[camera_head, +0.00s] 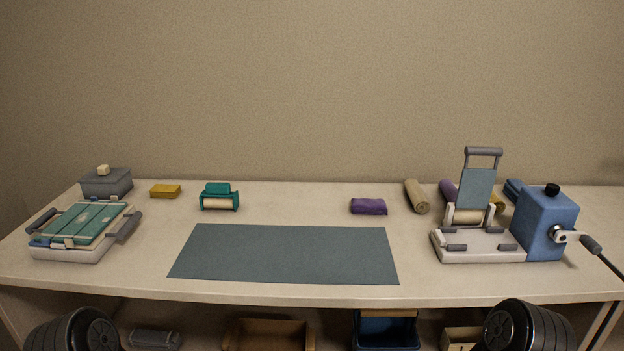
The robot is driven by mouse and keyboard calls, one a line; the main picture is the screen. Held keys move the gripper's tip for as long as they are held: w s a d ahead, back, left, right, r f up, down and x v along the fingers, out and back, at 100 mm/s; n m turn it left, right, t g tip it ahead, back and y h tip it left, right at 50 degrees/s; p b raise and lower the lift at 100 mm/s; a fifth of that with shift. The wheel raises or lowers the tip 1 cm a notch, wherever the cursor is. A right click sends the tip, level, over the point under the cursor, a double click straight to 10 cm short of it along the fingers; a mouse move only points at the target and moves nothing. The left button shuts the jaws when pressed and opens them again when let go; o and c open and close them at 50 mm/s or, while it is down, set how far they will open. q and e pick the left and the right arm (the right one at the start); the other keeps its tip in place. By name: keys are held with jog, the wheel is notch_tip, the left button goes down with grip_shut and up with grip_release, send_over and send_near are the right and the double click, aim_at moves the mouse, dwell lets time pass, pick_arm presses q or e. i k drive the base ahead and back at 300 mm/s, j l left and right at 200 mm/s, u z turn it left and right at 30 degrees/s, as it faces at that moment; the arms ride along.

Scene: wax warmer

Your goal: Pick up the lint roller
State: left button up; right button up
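A teal holder with a cream roll across its front (219,197) stands at the back of the table, left of the middle. It looks most like the lint roller, but it is small in view and I cannot be certain. Nothing touches it. Black ribbed parts of my two arms show at the bottom left and bottom right corners. Neither of my grippers is in view.
A grey mat (285,254) lies bare at the front middle. A tray with teal slats (90,225), a grey lidded box (107,184) and a yellow block (165,191) stand left. A purple roll (369,207), tan roll (416,196) and blue cranked machine (546,222) stand right.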

aim_at(220, 196)
jog(key=i+j+z, duration=0.15)
jog(key=j+z, duration=0.2)
jog(key=j, duration=0.25)
jog(key=j+z, duration=0.35)
jog(key=j, duration=0.25)
jog(key=j+z, duration=0.4)
jog(key=j, duration=0.3)
